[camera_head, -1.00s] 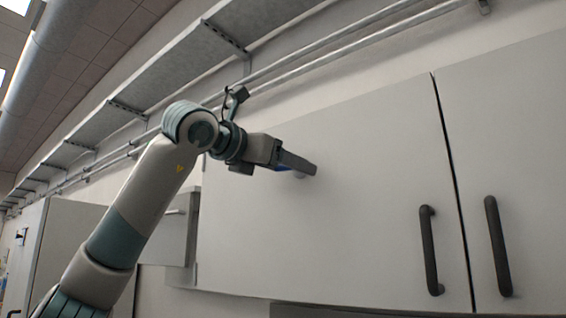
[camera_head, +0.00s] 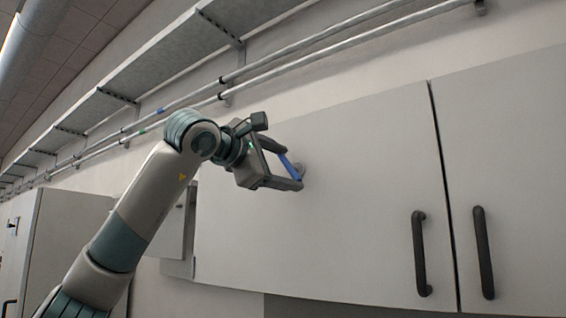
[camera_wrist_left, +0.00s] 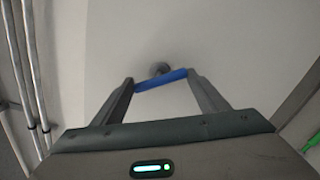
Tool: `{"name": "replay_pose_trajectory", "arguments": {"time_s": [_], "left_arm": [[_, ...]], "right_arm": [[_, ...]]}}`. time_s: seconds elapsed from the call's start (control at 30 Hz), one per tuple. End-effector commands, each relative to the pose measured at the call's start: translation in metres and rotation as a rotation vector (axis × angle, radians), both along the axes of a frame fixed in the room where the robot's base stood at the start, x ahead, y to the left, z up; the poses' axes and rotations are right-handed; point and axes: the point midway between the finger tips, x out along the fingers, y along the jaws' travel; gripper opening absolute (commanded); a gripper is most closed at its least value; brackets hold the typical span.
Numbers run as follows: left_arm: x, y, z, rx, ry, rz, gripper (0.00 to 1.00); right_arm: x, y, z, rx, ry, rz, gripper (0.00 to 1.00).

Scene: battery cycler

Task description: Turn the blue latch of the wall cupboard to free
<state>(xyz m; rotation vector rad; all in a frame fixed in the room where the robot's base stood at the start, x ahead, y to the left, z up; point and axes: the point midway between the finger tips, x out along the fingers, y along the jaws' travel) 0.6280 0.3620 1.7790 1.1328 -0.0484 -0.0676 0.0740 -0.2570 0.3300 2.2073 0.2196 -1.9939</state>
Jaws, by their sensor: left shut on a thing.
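The blue latch (camera_head: 290,167) is a short bar on a round grey mount on the left door of the wall cupboard (camera_head: 350,190). My left gripper (camera_head: 288,168) is at the door and shut on the latch, one finger at each end of the bar. In the head view the bar slants from upper left to lower right. In the left wrist view the latch (camera_wrist_left: 161,79) spans between the two fingertips, with its mount just behind it. My right gripper does not show.
Two dark vertical handles (camera_head: 420,254) flank the seam between the cupboard doors, to the right of my gripper. Pipes (camera_head: 340,45) and a grey shelf (camera_head: 170,60) run along the wall above. The door face between latch and handles is clear.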

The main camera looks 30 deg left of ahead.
Motion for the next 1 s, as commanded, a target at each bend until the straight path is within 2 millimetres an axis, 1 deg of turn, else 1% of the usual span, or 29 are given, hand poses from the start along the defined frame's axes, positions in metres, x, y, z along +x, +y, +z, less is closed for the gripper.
{"name": "replay_pose_trajectory", "arguments": {"time_s": [0.03,0.2,0.5,0.7,1.0], "left_arm": [[0.002,-0.002,-0.003,0.048,0.008,-0.002,0.27],[0.002,-0.001,-0.003,0.209,-0.003,-0.002,0.27],[0.003,-0.001,-0.005,0.468,-0.021,-0.003,0.27],[0.003,0.000,-0.006,0.582,-0.029,-0.003,0.27],[0.004,-0.001,-0.008,0.649,-0.033,-0.005,0.27]], "right_arm": [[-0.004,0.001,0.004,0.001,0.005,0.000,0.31],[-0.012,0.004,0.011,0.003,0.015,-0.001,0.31],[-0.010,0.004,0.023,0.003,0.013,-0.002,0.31],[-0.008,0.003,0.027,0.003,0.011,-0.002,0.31],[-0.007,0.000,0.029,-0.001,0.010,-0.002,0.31]]}}
